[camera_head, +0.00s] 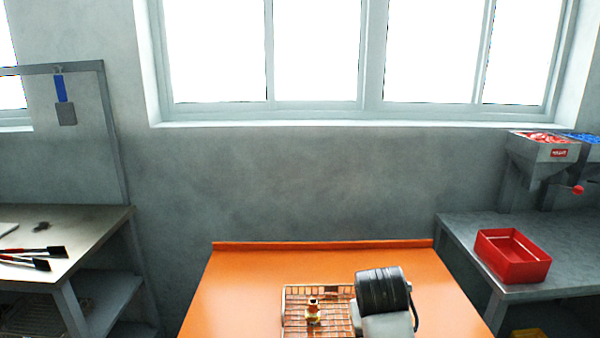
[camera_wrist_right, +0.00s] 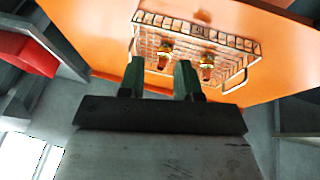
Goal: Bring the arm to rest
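My right arm (camera_head: 384,292) reaches over the orange table beside a wire basket (camera_head: 290,300); its gripper is hidden in the head view. In the right wrist view, my right gripper (camera_wrist_right: 159,68) has its two dark green fingers apart, with nothing held between them. The basket (camera_wrist_right: 240,84) lies beyond the fingertips in that view, with two brass fittings (camera_wrist_right: 165,50) (camera_wrist_right: 207,62) in it. One brass fitting (camera_head: 313,312) shows in the basket in the head view. My left arm and gripper are not in view.
The orange table (camera_head: 240,285) is bare left of the basket. On the right, a grey bench (camera_head: 465,228) bears a red bin (camera_head: 515,268) and hoppers (camera_head: 540,150). On the left, a bench (camera_head: 90,225) holds brushes (camera_head: 30,263). A wall with windows stands behind.

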